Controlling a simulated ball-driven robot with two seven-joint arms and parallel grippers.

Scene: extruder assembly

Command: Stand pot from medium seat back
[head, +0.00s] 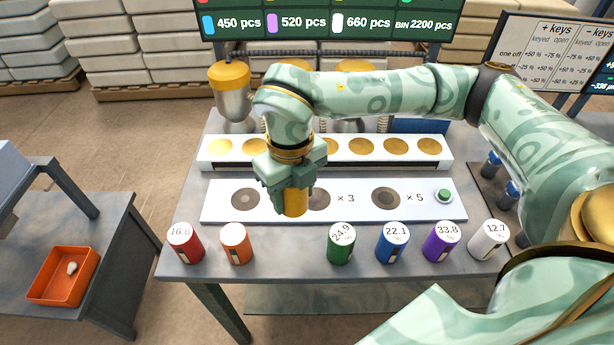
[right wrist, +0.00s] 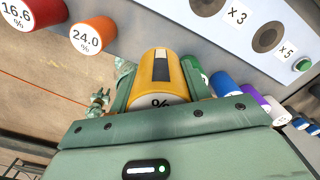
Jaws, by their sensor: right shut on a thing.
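My right gripper (head: 292,188) is shut on a yellow pot (head: 295,205), which also shows between the fingers in the right wrist view (right wrist: 176,72). The pot looks roughly upright in the head view, in front of the white seat strip (head: 220,187). The medium seat, a dark disc marked ×3 (head: 320,199), is just right of the pot, partly covered by it, and looks empty. Standing pots form a front row: red (head: 186,243), orange (head: 236,244), green (head: 341,243), blue (head: 392,243), purple (head: 440,242) and white (head: 488,240). A gap lies between orange and green. My left gripper is out of view.
The strip also has a small seat (head: 245,199), a ×5 seat (head: 386,198) and a green button (head: 443,196). Behind is a white rack with gold discs (head: 396,146). A yellow-capped vessel (head: 230,90) stands behind. An orange tray (head: 62,297) is on the left side table.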

